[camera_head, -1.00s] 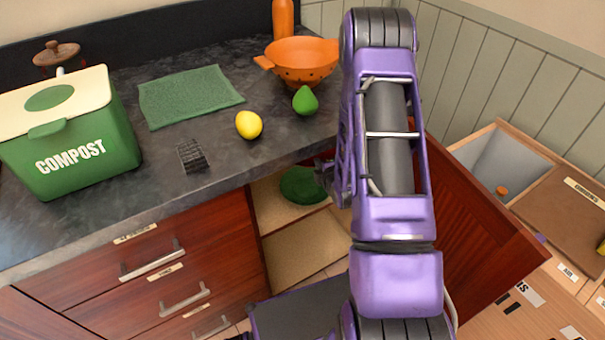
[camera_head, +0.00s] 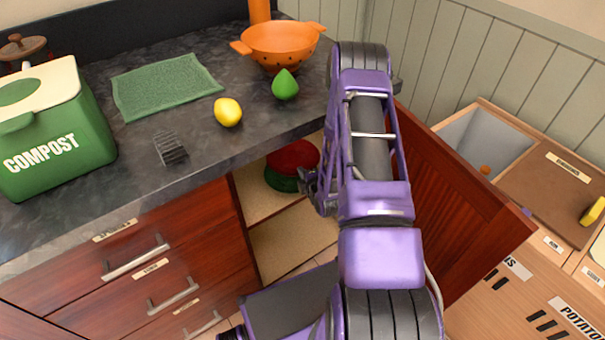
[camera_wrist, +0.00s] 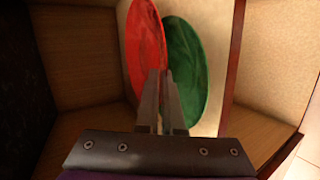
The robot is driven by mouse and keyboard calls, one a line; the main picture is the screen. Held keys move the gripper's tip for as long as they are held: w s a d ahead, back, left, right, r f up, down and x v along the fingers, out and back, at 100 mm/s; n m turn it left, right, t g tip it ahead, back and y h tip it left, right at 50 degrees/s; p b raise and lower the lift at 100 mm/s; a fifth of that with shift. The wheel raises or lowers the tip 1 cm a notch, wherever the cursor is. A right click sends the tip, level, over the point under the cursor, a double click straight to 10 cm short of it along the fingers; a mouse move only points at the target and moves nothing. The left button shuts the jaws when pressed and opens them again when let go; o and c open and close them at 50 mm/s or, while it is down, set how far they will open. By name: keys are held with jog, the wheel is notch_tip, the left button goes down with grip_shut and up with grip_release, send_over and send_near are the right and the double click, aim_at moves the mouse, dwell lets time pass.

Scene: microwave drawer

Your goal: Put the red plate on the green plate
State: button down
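The red plate (camera_head: 293,153) is inside the open cabinet under the counter. It overlaps the green plate (camera_head: 282,184), which lies on the cabinet's shelf. In the wrist view the red plate (camera_wrist: 142,40) is on the left and partly covers the green plate (camera_wrist: 190,65). I cannot tell whether the plates touch. My gripper (camera_head: 309,184) is at the red plate's near rim. In the wrist view its fingers (camera_wrist: 163,75) are close together and appear shut on that rim. The fingers hide part of the rim.
The counter (camera_head: 225,155) overhangs the cabinet and the open door (camera_head: 465,200) stands to the right of my arm. A lemon (camera_head: 228,112), a green pear-shaped item (camera_head: 285,86), an orange colander (camera_head: 278,45) and a compost bin (camera_head: 50,140) stand on the counter. A lower shelf (camera_head: 295,245) is bare.

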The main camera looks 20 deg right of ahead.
jog(key=shift+f, duration=0.2)
jog(key=shift+f, duration=0.15)
jog(key=c, duration=1.1)
grip_release()
jog(key=shift+o, duration=0.2)
jog(key=shift+s+r, duration=0.25)
jog(key=shift+r, duration=0.25)
jog(key=p+v, duration=0.1)
jog(key=v, duration=1)
jog(key=shift+s, duration=0.25)
